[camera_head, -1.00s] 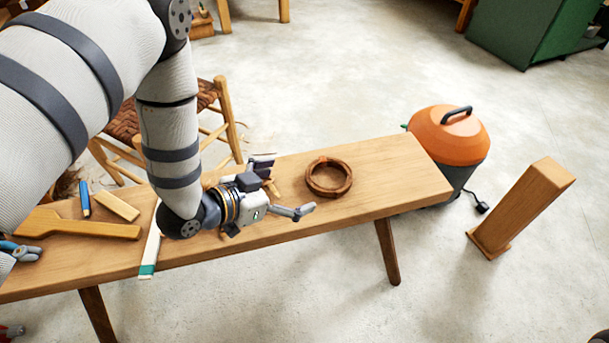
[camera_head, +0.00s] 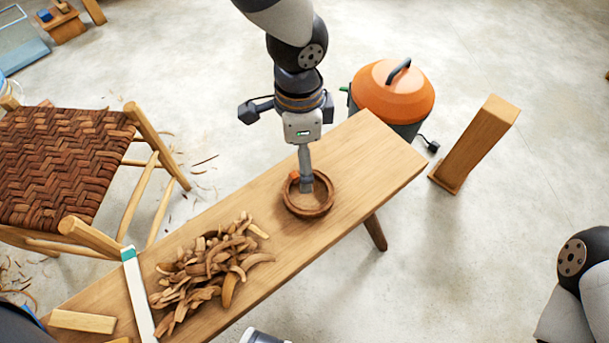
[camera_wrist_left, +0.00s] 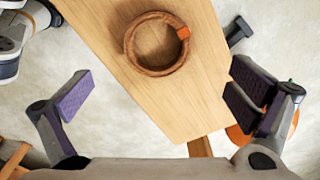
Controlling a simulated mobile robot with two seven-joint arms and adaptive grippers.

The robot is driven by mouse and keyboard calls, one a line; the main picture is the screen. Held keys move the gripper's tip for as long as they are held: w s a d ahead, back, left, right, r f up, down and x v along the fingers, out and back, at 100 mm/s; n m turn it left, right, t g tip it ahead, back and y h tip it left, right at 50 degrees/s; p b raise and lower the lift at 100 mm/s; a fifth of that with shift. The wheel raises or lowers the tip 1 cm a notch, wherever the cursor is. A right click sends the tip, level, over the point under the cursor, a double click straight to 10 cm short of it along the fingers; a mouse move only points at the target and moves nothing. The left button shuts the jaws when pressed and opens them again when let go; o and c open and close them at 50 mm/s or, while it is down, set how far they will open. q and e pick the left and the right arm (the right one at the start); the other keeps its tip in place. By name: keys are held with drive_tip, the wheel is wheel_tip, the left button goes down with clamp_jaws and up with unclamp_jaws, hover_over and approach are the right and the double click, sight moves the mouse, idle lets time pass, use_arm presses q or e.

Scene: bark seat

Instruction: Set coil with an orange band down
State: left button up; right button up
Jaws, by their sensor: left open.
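The coil (camera_head: 309,212) is a brown ring lying flat on the wooden bench (camera_head: 372,165), toward its right end. In the left wrist view the coil (camera_wrist_left: 131,46) shows an orange band (camera_wrist_left: 183,33) on its rim. My left gripper (camera_head: 286,142) is above the coil in the head view, pointing down. One finger hides part of the ring. In the left wrist view my left gripper (camera_wrist_left: 165,98) has its fingers wide apart, with nothing between them. Part of my right arm shows at the lower right; its gripper is out of view.
A heap of bark strips (camera_head: 205,268) lies on the bench left of the coil, beside a white strip with a green end (camera_head: 139,295). A woven chair (camera_head: 65,165) stands behind. An orange-topped vacuum (camera_head: 393,92) and a wooden post (camera_head: 475,145) stand beyond the bench.

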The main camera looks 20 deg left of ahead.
use_arm(q)
drive_tip(key=b, duration=0.2)
hover_over(306, 196)
drive_tip(key=f, duration=0.6)
drive_tip(key=shift+s+a+f, duration=0.15)
drive_tip(key=shift+a+f, duration=0.1)
drive_tip(key=shift+a, duration=0.15)
drive_tip(key=f, duration=0.2)
drive_tip(key=f+b, duration=0.2)
drive_tip(key=f, duration=0.1)
drive_tip(key=shift+d+f, duration=0.35)
drive_tip(key=shift+r, duration=0.15)
drive_tip(key=c, duration=1)
drive_tip(key=shift+r, duration=0.1)
drive_tip(key=shift+c, duration=0.2)
